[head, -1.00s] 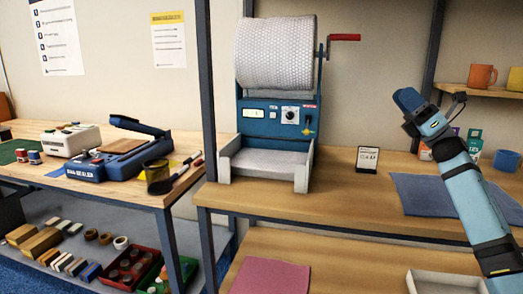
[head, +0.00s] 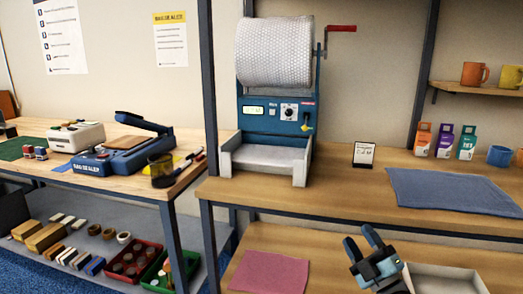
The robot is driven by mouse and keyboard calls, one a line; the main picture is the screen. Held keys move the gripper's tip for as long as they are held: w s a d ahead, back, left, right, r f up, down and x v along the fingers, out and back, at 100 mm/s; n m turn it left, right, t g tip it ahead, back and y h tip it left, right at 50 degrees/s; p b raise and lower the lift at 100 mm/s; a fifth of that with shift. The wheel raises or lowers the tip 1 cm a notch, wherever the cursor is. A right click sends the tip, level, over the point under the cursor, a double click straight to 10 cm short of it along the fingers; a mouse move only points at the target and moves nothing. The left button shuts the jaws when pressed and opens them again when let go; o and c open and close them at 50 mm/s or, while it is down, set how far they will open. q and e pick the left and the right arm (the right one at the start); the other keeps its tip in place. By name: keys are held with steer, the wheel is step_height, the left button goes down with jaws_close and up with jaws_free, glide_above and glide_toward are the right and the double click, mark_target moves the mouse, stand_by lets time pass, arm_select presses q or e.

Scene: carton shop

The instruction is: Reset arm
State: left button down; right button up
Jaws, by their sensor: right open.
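My right gripper (head: 364,244) shows at the bottom of the head view, right of centre. Its two blue fingers point up and stand apart, with nothing between them. It is in front of the bench's lower shelf, between the pink mat (head: 268,272) and the white tray (head: 445,279), and covers part of the tray's left side. My left gripper is not in view.
A blue bubble-wrap dispenser (head: 279,119) with a red crank stands on the upper bench (head: 340,200). A small sign (head: 364,155), a blue cloth (head: 450,190), several small boxes (head: 443,142) and a blue mug (head: 502,156) are to its right. A bag sealer (head: 120,158) is on the left table.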

steer(key=s+a+f+m+g+h, duration=0.2)
steer(key=s+a+f+m+g, duration=0.2)
steer(key=s+f+m, duration=0.65)
steer(key=s+a+f+m+g+h, duration=0.3)
steer(key=s+a+f+m, duration=0.15)
steer(key=s, duration=1.05)
arm_select(q)
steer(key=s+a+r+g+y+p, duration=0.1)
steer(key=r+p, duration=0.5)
steer(key=p, duration=1)
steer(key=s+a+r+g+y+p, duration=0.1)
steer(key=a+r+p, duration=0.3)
steer(key=p, duration=1.2)
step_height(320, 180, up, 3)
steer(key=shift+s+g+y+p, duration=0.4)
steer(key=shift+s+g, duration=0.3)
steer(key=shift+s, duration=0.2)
arm_select(e)
steer(key=s+d+r+g+h, duration=0.1)
steer(key=s+d+r, duration=0.1)
steer(key=r, duration=0.4)
steer(key=s+d+r+g+h, duration=0.1)
steer(key=d+r+g, duration=0.1)
steer(key=r, duration=0.5)
steer(key=shift+s+d+m+g, duration=0.3)
steer(key=shift+s+d, duration=0.05)
steer(key=shift+d, duration=0.55)
